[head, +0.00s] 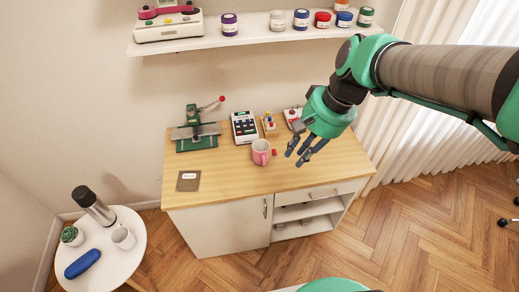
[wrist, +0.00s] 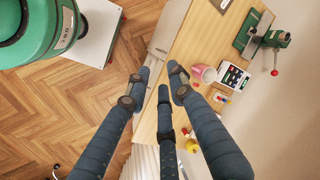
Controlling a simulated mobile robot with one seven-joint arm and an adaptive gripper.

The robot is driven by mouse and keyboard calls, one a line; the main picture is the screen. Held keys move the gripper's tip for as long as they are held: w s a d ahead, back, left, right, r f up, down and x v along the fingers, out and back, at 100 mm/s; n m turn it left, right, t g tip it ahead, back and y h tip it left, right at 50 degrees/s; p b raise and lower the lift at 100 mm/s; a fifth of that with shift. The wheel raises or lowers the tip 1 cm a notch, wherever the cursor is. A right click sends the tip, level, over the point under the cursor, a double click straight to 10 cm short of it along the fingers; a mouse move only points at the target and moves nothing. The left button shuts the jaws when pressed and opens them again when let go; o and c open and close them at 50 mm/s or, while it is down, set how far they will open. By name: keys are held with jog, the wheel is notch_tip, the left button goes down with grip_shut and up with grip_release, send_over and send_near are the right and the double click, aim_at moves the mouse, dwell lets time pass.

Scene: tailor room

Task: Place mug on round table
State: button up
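A pink mug (head: 261,152) stands upright on the wooden top of the cabinet (head: 235,178). The same mug shows in the wrist view (wrist: 204,73), right of my fingers. The white round table (head: 115,271) is at the lower left, lower than the cabinet top. A white mug (head: 123,238) stands on it, beside a dark flask (head: 92,204), a potted plant (head: 71,236) and a blue case (head: 83,264). My gripper (head: 305,151) is open and empty, above the cabinet top and right of the pink mug. It also shows in the wrist view (wrist: 164,90), fingers spread.
Behind the pink mug are a calculator-like device (head: 245,127) and a small rack (head: 269,124). A green press (head: 196,132) stands farther left. A brown square (head: 188,181) lies near the left front corner. A wall shelf (head: 250,36) with several jars hangs above.

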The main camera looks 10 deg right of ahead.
jog(key=w+f+m+g+y, duration=0.1)
jog(key=w+f+m+y, duration=0.2)
jog(key=w+f, duration=0.35)
jog(key=m+t+y, duration=0.2)
jog(key=m+y, duration=0.5)
jog(key=m, duration=0.4)
send_near(261, 155)
jog(key=s+d+f, duration=0.2)
jog(key=s+d, duration=0.2)
jog(key=shift+b+x, duration=0.5)
jog(key=shift+x, duration=3.7)
jog(key=shift+w+r, duration=0.1)
jog(key=shift+w, duration=0.1)
